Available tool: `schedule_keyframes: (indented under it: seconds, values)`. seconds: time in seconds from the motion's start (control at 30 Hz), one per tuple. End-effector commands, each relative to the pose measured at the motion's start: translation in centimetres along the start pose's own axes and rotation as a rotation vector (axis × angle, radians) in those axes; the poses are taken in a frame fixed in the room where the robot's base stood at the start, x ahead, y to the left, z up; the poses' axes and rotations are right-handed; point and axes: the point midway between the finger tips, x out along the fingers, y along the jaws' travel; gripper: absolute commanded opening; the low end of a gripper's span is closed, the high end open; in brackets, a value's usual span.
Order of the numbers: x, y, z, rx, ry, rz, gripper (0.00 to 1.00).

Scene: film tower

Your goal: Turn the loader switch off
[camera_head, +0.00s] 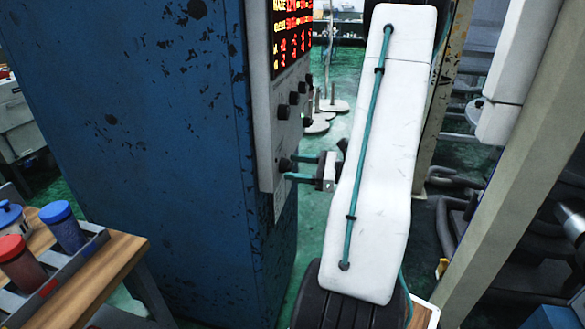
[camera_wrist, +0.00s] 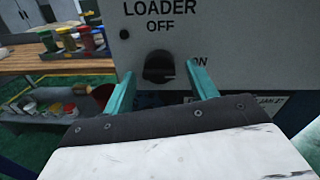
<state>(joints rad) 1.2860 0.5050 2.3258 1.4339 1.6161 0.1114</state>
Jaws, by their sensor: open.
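The loader switch is a black rotary knob (camera_wrist: 158,67) on a grey panel, under the words LOADER and OFF, with ON to its right. A small pale mark shows at its lower right, towards the ON side; its exact setting is hard to read. My gripper (camera_wrist: 158,78) is open, with one teal finger on each side of the knob and a gap to each. In the head view the switch (camera_head: 285,164) is the lowest knob on the panel's side, and my gripper (camera_head: 294,167) reaches it from the right. Contact cannot be told.
The panel (camera_head: 262,120) is on a tall scuffed blue cabinet (camera_head: 130,120), with a red-lit display (camera_head: 291,35) and several other knobs above the switch. A wooden table (camera_head: 110,265) with blue- and red-lidded jars stands at lower left. A beige post (camera_head: 520,170) stands at right.

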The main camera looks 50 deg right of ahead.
Motion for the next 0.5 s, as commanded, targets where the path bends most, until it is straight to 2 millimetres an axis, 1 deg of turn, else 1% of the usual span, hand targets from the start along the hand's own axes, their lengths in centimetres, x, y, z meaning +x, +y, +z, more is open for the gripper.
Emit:
schedule_keyframes:
  seconds: [0.03,0.13,0.4,0.43,0.47,0.5]
  values:
    - [0.58,0.07,0.02,0.000,0.000,0.004,0.58]
    - [1.13,0.05,0.01,0.000,0.000,0.001,0.58]
    - [1.31,0.05,0.00,0.000,0.001,0.001,0.58]
    - [1.31,0.05,0.00,0.000,0.001,0.001,0.52]
    - [1.31,0.05,0.00,0.000,0.001,0.001,0.44]
    - [1.31,0.05,0.00,0.000,0.001,0.001,0.33]
